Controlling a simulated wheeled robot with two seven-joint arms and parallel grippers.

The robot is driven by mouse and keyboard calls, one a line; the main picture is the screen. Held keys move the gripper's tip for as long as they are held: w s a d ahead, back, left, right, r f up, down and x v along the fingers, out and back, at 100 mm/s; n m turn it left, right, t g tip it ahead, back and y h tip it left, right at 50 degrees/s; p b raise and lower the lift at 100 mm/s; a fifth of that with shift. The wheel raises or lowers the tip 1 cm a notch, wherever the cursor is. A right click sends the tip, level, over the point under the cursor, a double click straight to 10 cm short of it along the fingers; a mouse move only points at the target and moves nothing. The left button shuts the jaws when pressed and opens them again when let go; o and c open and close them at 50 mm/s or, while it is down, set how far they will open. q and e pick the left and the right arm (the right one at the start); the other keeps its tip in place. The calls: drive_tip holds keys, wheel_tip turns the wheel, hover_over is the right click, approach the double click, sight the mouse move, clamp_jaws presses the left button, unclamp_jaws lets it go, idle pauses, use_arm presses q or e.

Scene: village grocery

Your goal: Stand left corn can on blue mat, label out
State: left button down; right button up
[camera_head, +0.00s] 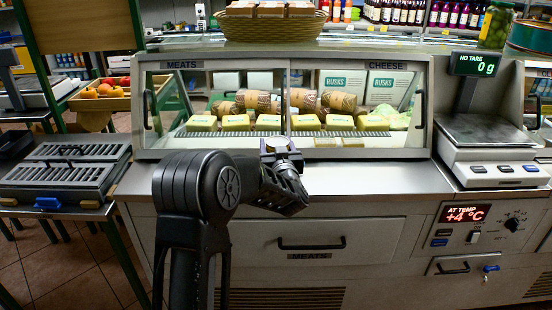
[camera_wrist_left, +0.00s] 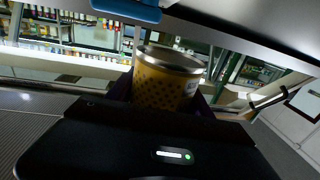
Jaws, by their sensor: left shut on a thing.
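My left gripper (camera_head: 283,152) is in front of the glass display case, low over the counter's front edge. In the left wrist view it is shut on a can (camera_wrist_left: 165,82) with a yellow, dark-dotted label and a metal rim. The can sits between the dark fingers, and their tips hide its sides. A pale patch shows on the label's right side. I cannot make out the can in the head view. No blue mat can be made out for sure; a blue piece (camera_wrist_left: 128,10) shows at the top of the wrist view. My right gripper is not in view.
The glass case (camera_head: 285,110) of cheeses and meats stands behind my gripper. A scale (camera_head: 490,145) is on the right, a grated tray (camera_head: 65,172) on the left. A wicker basket (camera_head: 270,28) sits on top of the case. The counter strip (camera_head: 375,180) right of my gripper is clear.

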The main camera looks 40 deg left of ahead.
use_arm(q)
drive_tip(key=shift+f, duration=2.2)
drive_tip(key=shift+f+b, duration=0.25)
drive_tip(key=shift+b, duration=0.15)
drive_tip(key=shift+c, duration=2.1)
unclamp_jaws()
